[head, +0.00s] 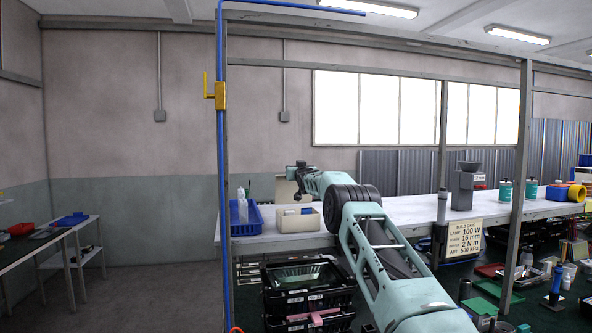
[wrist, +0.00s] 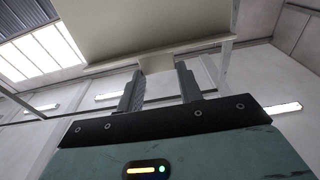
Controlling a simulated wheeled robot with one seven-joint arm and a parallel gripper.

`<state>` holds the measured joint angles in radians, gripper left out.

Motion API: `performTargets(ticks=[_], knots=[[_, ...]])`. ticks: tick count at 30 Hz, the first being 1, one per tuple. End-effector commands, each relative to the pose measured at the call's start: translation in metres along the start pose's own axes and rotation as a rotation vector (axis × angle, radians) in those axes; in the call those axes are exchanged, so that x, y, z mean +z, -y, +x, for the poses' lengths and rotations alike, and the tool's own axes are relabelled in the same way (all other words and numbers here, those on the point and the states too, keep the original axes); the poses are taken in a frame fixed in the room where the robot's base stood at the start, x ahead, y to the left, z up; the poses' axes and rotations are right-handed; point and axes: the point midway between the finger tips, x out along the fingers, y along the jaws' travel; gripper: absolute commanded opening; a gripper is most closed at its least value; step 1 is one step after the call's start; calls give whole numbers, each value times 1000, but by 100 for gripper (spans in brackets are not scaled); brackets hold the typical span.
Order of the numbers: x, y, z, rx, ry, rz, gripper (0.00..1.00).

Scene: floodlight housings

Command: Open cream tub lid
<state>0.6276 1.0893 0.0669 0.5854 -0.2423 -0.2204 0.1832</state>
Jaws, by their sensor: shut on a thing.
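The cream tub (head: 292,223) stands on the long white bench in the head view, left of my arm. Small things show at its top opening. A cream panel, apparently its lid (head: 285,190), stands raised behind the tub, partly hidden by my arm. In the wrist view the lid (wrist: 145,25) fills the top as a broad cream plate, with a narrow tab at its lower edge. My gripper (wrist: 159,76) is shut on this tab, one finger on each side. In the head view my arm hides the fingers.
A blue bin (head: 247,222) with a clear bottle stands left of the tub. Black crates (head: 305,300) are stacked below the bench front. A frame post with a blue pipe (head: 221,150) rises at the bench's left end. Bench right of my arm is partly clear.

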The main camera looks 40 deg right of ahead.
Motion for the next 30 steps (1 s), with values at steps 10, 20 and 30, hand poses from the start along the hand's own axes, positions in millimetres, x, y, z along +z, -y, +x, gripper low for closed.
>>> performTargets(ticks=[10,20,30], knots=[[-12,0,0,-1,-20,0,58],[-4,0,-5,-1,-13,0,58],[-1,0,-37,0,-13,0,58]])
